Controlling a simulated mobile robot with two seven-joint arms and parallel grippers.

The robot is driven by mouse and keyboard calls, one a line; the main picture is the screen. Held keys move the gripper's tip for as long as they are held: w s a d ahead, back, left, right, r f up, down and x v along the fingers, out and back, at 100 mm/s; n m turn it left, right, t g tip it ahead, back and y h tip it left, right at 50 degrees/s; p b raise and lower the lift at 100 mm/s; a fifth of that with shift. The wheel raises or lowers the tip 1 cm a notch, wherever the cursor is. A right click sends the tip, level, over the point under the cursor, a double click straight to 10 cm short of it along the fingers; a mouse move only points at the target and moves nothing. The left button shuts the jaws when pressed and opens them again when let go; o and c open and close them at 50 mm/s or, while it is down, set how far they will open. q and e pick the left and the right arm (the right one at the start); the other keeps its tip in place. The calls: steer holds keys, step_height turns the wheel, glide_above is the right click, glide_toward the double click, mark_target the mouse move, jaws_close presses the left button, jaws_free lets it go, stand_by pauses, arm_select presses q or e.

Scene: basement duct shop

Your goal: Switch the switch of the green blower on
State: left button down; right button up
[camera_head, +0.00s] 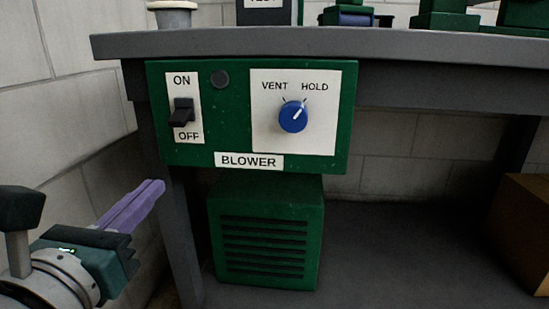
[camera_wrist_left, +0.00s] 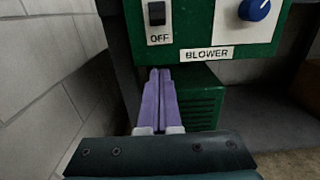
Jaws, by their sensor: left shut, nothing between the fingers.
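The green blower panel (camera_head: 231,129) hangs under the bench front in the head view, with a BLOWER label. Its black switch (camera_head: 182,112) sits between ON above and OFF below, and its lever appears tilted down toward OFF. The switch also shows at the top of the left wrist view (camera_wrist_left: 157,13). The green vented blower box (camera_head: 265,235) stands below the panel. My left gripper (camera_head: 158,187) has purple fingers, shut and empty, below and left of the switch, apart from the panel. In the left wrist view the fingertips (camera_wrist_left: 160,74) point toward the panel's lower edge. My right gripper is not visible.
A blue knob (camera_head: 293,117) on the panel's right points toward HOLD. The grey bench top (camera_head: 330,43) overhangs the panel and carries several objects. A brick wall (camera_head: 60,110) is close on the left. A brown box (camera_head: 526,232) stands at far right.

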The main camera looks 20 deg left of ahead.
mark_target(180, 117)
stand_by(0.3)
arm_select(q)
steer(key=x, duration=0.9)
steer(key=shift+w, duration=0.3)
step_height(180, 117, up, 3)
steer(key=p, duration=0.2)
steer(key=shift+f+p, duration=0.1)
steer(key=shift+p, duration=0.25)
steer(key=shift+s+d+r+p, duration=0.1)
steer(key=shift+s+r+p, duration=0.35)
steer(key=shift+r+p, duration=0.1)
